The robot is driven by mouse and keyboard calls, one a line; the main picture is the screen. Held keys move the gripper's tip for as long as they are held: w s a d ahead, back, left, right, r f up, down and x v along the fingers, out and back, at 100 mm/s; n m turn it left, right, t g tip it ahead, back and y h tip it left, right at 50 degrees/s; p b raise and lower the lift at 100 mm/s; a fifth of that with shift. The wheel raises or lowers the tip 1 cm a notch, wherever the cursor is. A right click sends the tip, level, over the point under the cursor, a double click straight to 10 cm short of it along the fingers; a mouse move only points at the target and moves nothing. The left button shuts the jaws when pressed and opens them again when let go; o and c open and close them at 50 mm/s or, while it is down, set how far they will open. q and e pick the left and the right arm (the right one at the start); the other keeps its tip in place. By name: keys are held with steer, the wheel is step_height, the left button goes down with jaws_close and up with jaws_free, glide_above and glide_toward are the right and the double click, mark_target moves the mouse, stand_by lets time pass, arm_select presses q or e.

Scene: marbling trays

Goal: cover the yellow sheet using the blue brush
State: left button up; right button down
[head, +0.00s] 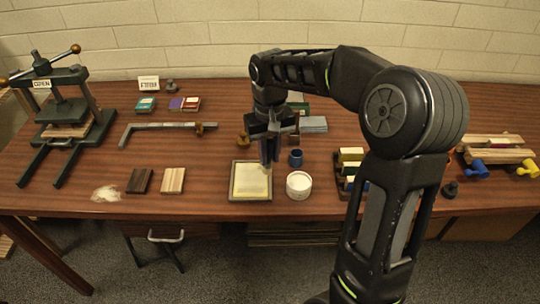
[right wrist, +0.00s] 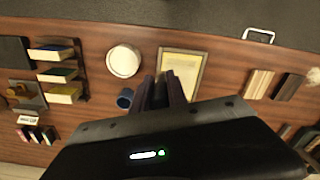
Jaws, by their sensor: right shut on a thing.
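The yellow sheet (head: 250,180) lies flat in a shallow grey-rimmed tray (head: 234,194) near the table's front edge. It looks pale cream over much of its face, with yellow showing along its edges. It also shows in the right wrist view (right wrist: 186,66). My right gripper (head: 268,160) points down over the tray's upper right part. In the right wrist view its fingers (right wrist: 165,85) are close together around a dark, narrow thing, taken as the blue brush, mostly hidden between them. Whether it touches the sheet cannot be told. My left gripper is not in view.
A blue cup (head: 296,157) and a white round tub (head: 299,185) stand just right of the tray. Wooden blocks (head: 172,180) lie to the left. A rack of coloured blocks (head: 350,155) is at right. A green press (head: 62,115) stands far left.

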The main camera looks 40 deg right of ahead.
steer(key=shift+r+p, duration=0.55)
steer(key=shift+r, duration=0.5)
steer(key=shift+a+f, duration=0.1)
steer(key=shift+w+a+f, duration=0.15)
steer(key=shift+w+a, duration=0.05)
steer(key=shift+a, duration=0.1)
steer(key=w+a+f+n+b, duration=0.1)
steer(key=w+a+f, duration=0.1)
steer(key=a, duration=0.5)
steer(key=w+a+f+n+b, duration=0.1)
steer(key=w+a+f+n, duration=0.1)
steer(key=a+f, duration=0.3)
steer(key=w+a, duration=0.1)
steer(key=a, duration=0.2)
steer(key=shift+w, duration=0.35)
steer(key=shift+d, duration=0.15)
